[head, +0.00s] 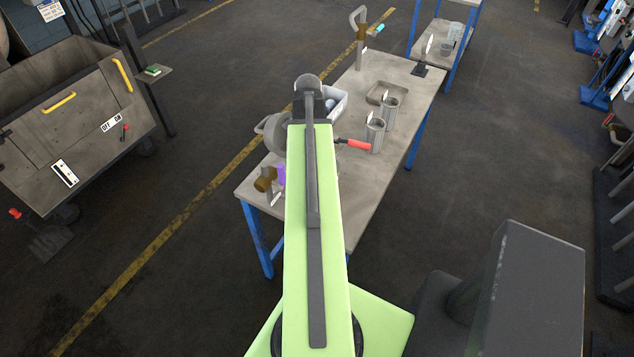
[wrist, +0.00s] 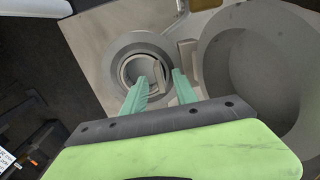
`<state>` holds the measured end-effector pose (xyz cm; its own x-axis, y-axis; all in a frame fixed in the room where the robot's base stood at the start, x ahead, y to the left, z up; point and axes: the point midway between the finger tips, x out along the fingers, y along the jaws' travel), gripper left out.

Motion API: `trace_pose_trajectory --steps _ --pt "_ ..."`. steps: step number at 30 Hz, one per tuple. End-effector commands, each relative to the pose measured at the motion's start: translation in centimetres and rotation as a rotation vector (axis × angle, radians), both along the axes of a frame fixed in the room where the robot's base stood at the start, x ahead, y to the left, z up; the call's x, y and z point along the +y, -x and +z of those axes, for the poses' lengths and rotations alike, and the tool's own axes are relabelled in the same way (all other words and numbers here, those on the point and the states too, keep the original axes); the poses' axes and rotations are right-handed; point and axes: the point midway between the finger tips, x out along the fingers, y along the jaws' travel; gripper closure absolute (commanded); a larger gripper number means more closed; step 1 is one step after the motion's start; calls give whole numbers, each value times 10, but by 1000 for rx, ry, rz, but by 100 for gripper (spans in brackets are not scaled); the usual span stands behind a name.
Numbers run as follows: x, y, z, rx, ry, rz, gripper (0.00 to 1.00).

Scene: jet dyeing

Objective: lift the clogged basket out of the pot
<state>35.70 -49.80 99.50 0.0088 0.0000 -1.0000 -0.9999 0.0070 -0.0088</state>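In the wrist view the pot (wrist: 115,49) is a round grey vessel with a thick rim, left of the middle. A metal ring with a pale upright tab (wrist: 155,75) sits inside it; this looks like the basket, and any clog cannot be made out. My gripper (wrist: 161,76) has two green fingers spread apart, pointing at the pot. The tab shows between the fingertips, and I see no clear grip on it. How far the fingertips are above the ring cannot be told. In the head view my arm hides the gripper and the basket.
A larger round grey vessel (wrist: 230,75) stands right of the pot. In the head view the table (head: 352,205) bears two metal canisters (head: 375,137), a shallow tray (head: 373,97), a white bin (head: 338,108) and a red handle (head: 357,145). A dark machine (head: 75,130) stands left; the floor between is clear.

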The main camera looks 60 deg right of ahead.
Motion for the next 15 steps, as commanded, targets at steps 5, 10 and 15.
trace_pose_trajectory --steps 5,10,15 --pt "0 0 -24 0 0 0 65" --pt "0 0 -21 0 0 -1 65" --pt "0 0 -21 0 0 -1 88"
